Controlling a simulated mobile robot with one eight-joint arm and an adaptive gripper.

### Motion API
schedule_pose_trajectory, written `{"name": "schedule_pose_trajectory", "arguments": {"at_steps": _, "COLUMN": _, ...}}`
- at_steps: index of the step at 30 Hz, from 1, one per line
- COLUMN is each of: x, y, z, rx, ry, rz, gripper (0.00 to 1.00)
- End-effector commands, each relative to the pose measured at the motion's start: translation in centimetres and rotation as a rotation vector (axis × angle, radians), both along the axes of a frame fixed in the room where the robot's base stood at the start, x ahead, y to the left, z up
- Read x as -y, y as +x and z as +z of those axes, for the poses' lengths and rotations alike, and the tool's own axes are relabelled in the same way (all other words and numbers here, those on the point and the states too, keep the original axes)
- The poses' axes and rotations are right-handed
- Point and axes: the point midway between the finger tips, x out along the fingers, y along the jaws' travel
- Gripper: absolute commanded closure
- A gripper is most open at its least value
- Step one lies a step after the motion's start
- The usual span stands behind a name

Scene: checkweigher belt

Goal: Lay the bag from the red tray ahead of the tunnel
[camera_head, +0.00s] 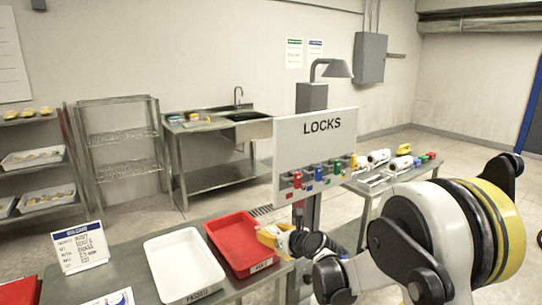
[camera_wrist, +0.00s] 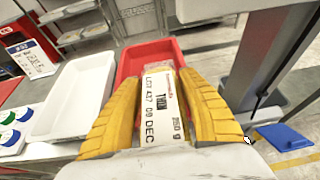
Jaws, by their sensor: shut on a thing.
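My gripper (camera_head: 277,238) is at the right edge of the red tray (camera_head: 227,234) in the head view. In the wrist view its two yellow fingers (camera_wrist: 158,76) are shut on a bag (camera_wrist: 161,112). The gripper and arm hide part of the tray's right side in the head view. I cannot make out a tunnel or belt in either view.
A white tray marked PASSED (camera_head: 165,251) stands left of the red tray, by a printed sign stand (camera_head: 80,247). A LOCKS board (camera_head: 316,150) on a post rises behind my gripper. A table (camera_head: 381,184) with bottles stands at back right. A blue object (camera_wrist: 284,138) lies at right.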

Motion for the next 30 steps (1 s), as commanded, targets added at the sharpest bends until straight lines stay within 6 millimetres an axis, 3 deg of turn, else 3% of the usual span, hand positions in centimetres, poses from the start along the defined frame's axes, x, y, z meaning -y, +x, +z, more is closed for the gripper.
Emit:
{"name": "schedule_pose_trajectory", "arguments": {"at_steps": 8, "x": 8.8, "y": -6.0, "z": 3.2, "rx": -0.001, "ry": 0.000, "rz": -0.101, "gripper": 0.92}}
{"name": "schedule_pose_trajectory", "arguments": {"at_steps": 12, "x": 13.9, "y": -11.2, "z": 4.6, "rx": -0.001, "ry": 0.000, "rz": -0.170, "gripper": 0.92}}
{"name": "schedule_pose_trajectory", "arguments": {"at_steps": 15, "x": 16.5, "y": -14.8, "z": 5.2, "rx": 0.000, "ry": 0.000, "rz": -0.212, "gripper": 0.92}}
{"name": "schedule_pose_trajectory", "arguments": {"at_steps": 21, "x": 18.7, "y": -18.8, "z": 5.5, "rx": -0.001, "ry": 0.001, "rz": -0.257, "gripper": 0.92}}
{"name": "schedule_pose_trajectory", "arguments": {"at_steps": 30, "x": 19.0, "y": -19.4, "z": 5.6, "rx": 0.001, "ry": 0.001, "rz": -0.264, "gripper": 0.92}}
